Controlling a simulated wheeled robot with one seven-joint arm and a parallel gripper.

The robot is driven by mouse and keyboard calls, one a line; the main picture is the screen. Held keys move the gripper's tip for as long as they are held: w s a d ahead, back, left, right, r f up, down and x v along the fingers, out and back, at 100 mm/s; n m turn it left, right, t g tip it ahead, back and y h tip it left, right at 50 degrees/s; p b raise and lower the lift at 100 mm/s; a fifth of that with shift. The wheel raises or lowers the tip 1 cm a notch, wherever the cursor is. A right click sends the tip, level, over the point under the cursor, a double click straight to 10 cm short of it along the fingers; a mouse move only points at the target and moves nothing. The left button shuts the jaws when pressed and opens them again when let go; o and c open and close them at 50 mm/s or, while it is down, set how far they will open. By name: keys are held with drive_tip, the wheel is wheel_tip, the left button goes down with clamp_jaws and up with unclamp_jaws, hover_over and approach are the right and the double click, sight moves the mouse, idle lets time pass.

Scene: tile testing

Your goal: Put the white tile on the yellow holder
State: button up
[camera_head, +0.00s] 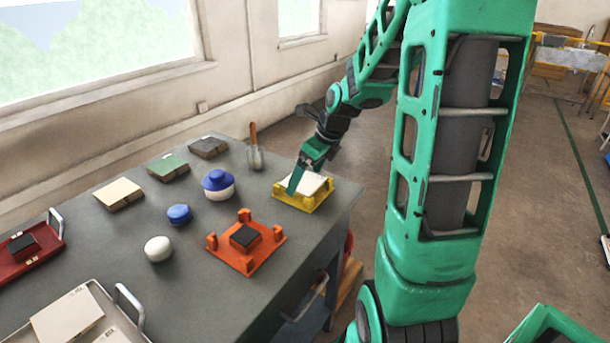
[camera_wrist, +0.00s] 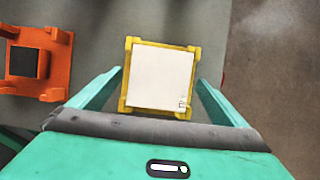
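A white tile (camera_wrist: 160,78) lies flat on the yellow holder (camera_wrist: 129,104), inside its corner posts, in the wrist view. In the head view the tile (camera_head: 312,183) and the yellow holder (camera_head: 309,205) are at the right end of the table, partly hidden by my gripper (camera_head: 299,181). In the wrist view my gripper (camera_wrist: 161,76) is open, with one finger to each side of the holder. I see a gap between each finger and the tile. My gripper's height above the tile is hard to tell.
An orange holder (camera_head: 270,245) with a black block (camera_head: 243,235) stands close by. A blue-and-white jar (camera_head: 218,186), a blue lid (camera_head: 179,214), a white knob (camera_head: 158,249) and a trowel (camera_head: 255,154) are on the grey table (camera_head: 215,290). A grey tray (camera_head: 105,295) holds another white tile (camera_head: 68,316).

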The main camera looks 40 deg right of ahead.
drive_tip(key=shift+r, duration=0.1)
drive_tip(key=v, duration=1.2)
drive_tip(key=s+a+f+n+g, duration=0.1)
drive_tip(key=s+f+n, duration=0.1)
drive_tip(key=s+n, duration=0.5)
drive_tip(key=s+a+f+n+g+h, duration=0.1)
drive_tip(key=s+a+f+n, duration=0.1)
drive_tip(key=s+n, duration=0.6)
drive_tip(key=s+a+f+n+g, duration=0.1)
drive_tip(key=s+f+n+g, duration=0.1)
drive_tip(key=s+n, duration=0.6)
drive_tip(key=n, duration=0.2)
drive_tip(key=shift+a+f+n, duration=0.3)
drive_tip(key=shift+a+f, duration=0.05)
drive_tip(key=shift+w+f+h, duration=0.25)
drive_tip(key=shift+w+h, duration=0.05)
drive_tip(key=shift+w, duration=0.25)
